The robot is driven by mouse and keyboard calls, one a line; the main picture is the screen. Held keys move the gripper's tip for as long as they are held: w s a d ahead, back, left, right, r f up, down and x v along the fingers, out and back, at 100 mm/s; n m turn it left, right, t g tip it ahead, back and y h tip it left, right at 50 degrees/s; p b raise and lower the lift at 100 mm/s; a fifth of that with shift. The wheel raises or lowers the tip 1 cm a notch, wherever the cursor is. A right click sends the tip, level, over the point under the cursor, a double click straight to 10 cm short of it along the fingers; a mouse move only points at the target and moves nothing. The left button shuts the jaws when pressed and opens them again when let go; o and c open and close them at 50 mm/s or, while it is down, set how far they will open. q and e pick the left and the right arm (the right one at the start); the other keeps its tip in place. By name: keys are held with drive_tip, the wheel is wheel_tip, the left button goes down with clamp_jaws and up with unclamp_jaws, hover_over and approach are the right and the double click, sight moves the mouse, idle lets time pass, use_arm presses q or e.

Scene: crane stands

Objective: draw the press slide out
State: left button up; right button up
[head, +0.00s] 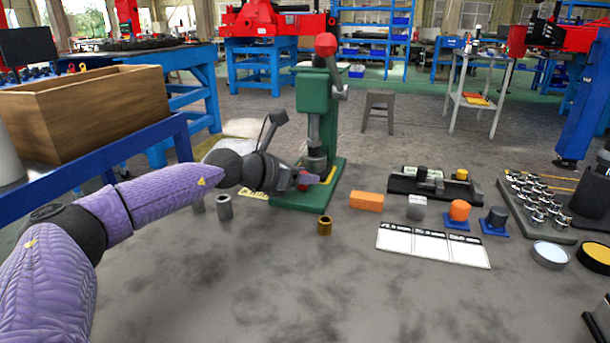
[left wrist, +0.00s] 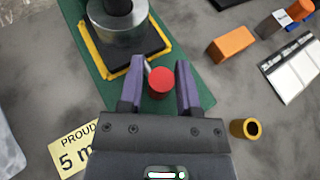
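The green press (head: 318,110) stands on its green base plate, with a red knob on top. Its slide is a black plate with yellow edges (head: 328,176), and a grey cylinder sits on it in the left wrist view (left wrist: 120,25). A short rod with a red round knob (left wrist: 160,82) sticks out from the slide towards my gripper. My left gripper (left wrist: 160,66) is open. Its two purple fingers lie on either side of the red knob, with a gap at each side. In the head view my left gripper (head: 303,180) is at the press base.
A brass bushing (head: 324,226), an orange block (head: 366,201) and a white marked card (head: 433,246) lie to the right of the press. Grey cylinders (head: 224,207) stand below my left forearm. A wooden crate (head: 90,105) is at the left. The front surface is clear.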

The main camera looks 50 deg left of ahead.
use_arm(q)
clamp_jaws()
drive_tip(key=shift+d, duration=0.1)
drive_tip(key=shift+f, duration=0.1)
idle(0.9)
